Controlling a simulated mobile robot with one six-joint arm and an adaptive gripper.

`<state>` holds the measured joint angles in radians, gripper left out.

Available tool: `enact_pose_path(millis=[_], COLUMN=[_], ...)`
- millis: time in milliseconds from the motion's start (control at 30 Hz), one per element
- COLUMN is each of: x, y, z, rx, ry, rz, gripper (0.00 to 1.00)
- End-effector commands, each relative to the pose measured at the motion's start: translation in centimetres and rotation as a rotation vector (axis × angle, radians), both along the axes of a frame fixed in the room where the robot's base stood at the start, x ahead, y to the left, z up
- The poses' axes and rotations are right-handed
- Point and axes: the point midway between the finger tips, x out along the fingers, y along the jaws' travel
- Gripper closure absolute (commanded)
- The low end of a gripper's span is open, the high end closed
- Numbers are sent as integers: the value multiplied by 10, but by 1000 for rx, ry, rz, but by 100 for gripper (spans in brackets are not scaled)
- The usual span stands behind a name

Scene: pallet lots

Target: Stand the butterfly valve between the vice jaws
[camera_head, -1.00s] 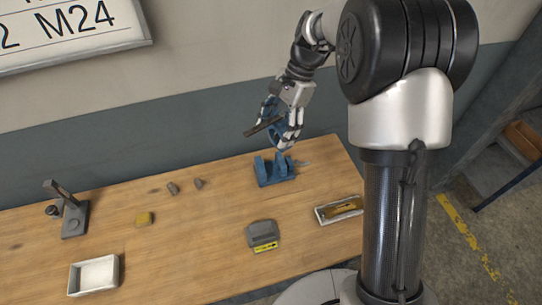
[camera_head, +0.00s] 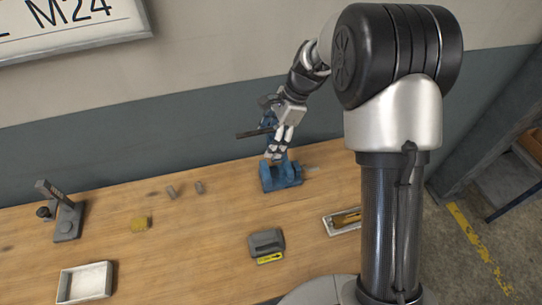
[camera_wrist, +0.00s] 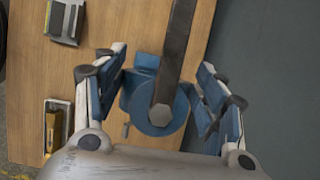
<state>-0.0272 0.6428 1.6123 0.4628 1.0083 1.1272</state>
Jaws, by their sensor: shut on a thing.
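The butterfly valve has a round blue body (camera_wrist: 152,118) and a long dark lever (camera_wrist: 172,50). In the head view its lever (camera_head: 255,132) sticks out to the left, nearly level. My gripper (camera_head: 276,150) is shut on the valve, its fingers on either side of the body in the wrist view. The blue vice (camera_head: 281,178) stands on the workbench, directly below my gripper in the head view. The valve appears above the vice. My fingers hide part of the valve, and the exact gap to the jaws cannot be told.
The wall is close behind.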

Motion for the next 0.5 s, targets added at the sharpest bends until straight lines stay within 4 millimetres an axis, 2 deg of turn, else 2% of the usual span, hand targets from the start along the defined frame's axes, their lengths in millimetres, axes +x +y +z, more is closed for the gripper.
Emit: enact_pose_path(millis=[233, 500], x=[0, 1], y=[0, 0], z=[-15, -58], rx=[0, 1], ry=[-1, -1], rz=[0, 0], gripper=[82, 82])
